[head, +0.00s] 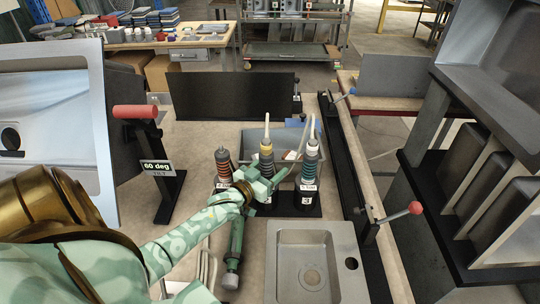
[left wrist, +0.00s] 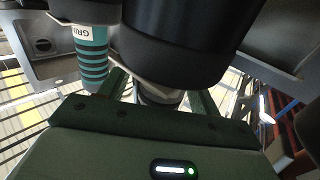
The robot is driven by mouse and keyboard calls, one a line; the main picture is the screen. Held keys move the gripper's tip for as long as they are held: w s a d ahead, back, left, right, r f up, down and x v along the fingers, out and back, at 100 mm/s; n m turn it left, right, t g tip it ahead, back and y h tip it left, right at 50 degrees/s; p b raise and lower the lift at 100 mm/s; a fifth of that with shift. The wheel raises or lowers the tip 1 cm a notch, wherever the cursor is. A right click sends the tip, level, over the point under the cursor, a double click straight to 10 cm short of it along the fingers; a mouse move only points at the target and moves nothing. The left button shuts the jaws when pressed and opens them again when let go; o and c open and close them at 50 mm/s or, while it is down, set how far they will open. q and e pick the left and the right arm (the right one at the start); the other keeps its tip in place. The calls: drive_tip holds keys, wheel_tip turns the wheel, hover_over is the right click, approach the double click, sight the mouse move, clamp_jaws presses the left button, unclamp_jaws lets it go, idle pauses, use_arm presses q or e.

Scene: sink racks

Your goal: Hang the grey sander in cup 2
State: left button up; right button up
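Three striped tools stand upright in black cups: a left tool with reddish stripes (head: 223,160), a middle tool with a yellow band (head: 266,152), and a right tool with teal stripes (head: 311,163). I cannot tell which is the grey sander. The right cup (head: 307,203) reads 3; the middle cup is partly hidden by my gripper. My left gripper (head: 268,177) is at the middle tool's lower part. In the left wrist view its fingers (left wrist: 158,98) are apart around a dark round part, with gaps beside it. A large black body (left wrist: 185,40) and a teal-striped tool (left wrist: 92,55) show beyond. My right gripper is out of view.
A small grey sink (head: 283,245) lies in front of the cups. A red-handled stand (head: 165,175) marked 60 deg is on the left. A black panel (head: 230,97) stands behind. A rail with a red-knobbed lever (head: 400,212) and a dark rack (head: 480,150) are on the right.

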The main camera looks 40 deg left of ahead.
use_arm(q)
drive_tip(key=shift+s+f, duration=0.1)
drive_tip(key=shift+f, duration=0.1)
drive_tip(key=s+p, duration=0.2)
drive_tip(key=s, duration=1.4)
drive_tip(key=shift+d+r, duration=0.15)
drive_tip(key=shift+d, duration=0.1)
drive_tip(key=shift+r+p, duration=0.1)
drive_tip(key=shift+p, duration=0.25)
